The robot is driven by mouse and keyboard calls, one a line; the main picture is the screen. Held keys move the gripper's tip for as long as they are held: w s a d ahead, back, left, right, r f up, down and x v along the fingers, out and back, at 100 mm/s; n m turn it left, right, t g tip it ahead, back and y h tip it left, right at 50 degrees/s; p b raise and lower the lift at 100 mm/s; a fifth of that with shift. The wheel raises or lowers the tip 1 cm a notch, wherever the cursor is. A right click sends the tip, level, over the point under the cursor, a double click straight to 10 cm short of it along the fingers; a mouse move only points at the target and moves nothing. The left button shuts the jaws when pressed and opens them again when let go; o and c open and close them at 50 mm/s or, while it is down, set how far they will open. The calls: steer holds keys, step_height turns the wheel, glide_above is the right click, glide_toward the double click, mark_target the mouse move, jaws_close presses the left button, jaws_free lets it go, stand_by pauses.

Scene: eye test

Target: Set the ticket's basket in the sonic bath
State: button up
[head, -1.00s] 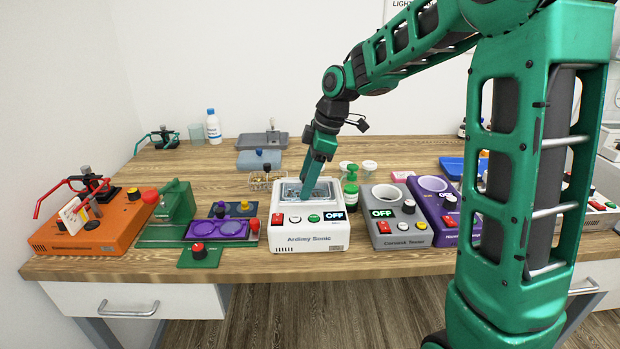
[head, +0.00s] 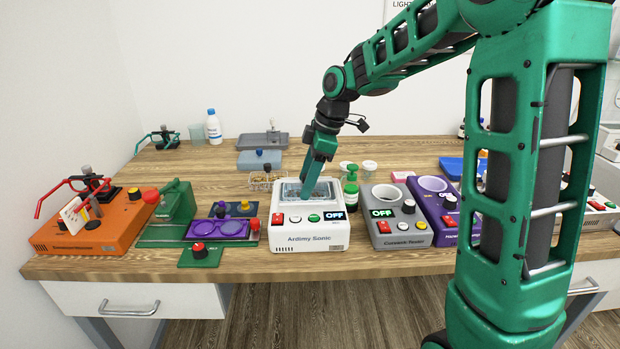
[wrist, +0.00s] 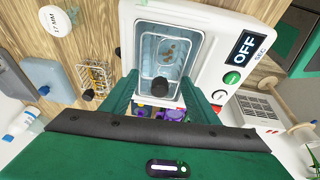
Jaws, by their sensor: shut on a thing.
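The sonic bath (head: 310,236) is a white box at the front middle of the bench, labelled "Ardimy Sonic", its display reading OFF. In the wrist view its open tank (wrist: 143,28) holds a clear-looking basket (wrist: 157,72) with several small brown pieces in it. My gripper (head: 306,197) points down into the tank. I cannot tell whether the basket touches the tank floor. A wire basket (head: 262,181) with golden pieces stands on the bench behind the bath's left side.
A green pump bottle (head: 351,190) and a grey tester (head: 396,222) stand close to the bath's right. A purple double-ring tray (head: 218,230) lies to its left. An orange machine (head: 92,233) with a white card is at far left. Bare bench (head: 190,163) shows behind.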

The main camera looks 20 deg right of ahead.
mark_target(312, 195)
steer(key=shift+s+d+f+g, duration=0.2)
steer(key=shift+s+f, duration=0.15)
steer(key=shift+f, duration=0.3)
steer(key=shift+s+d+f+g, duration=0.15)
steer(key=shift+s+f, duration=0.2)
steer(key=shift+f, duration=0.25)
steer(key=o, duration=1.5)
steer(key=shift+c, duration=0.2)
steer(key=c, duration=0.3)
steer(key=shift+w+r, duration=0.15)
steer(key=shift+r, duration=0.3)
steer(key=shift+c, duration=0.3)
steer(key=shift+o, duration=0.9)
steer(key=shift+w+d+r, duration=0.1)
steer(key=shift+w+r, duration=0.5)
steer(key=shift+w, duration=0.25)
steer(key=shift+o, duration=0.4)
steer(key=shift+s+r, duration=0.2)
steer(key=shift+r, duration=0.3)
steer(key=shift+s+r, duration=0.15)
steer(key=shift+r, duration=0.35)
steer(key=shift+s+a+r, duration=0.1)
steer(key=shift+r, duration=0.4)
steer(key=shift+s+a+r, duration=0.1)
steer(key=shift+r, duration=0.35)
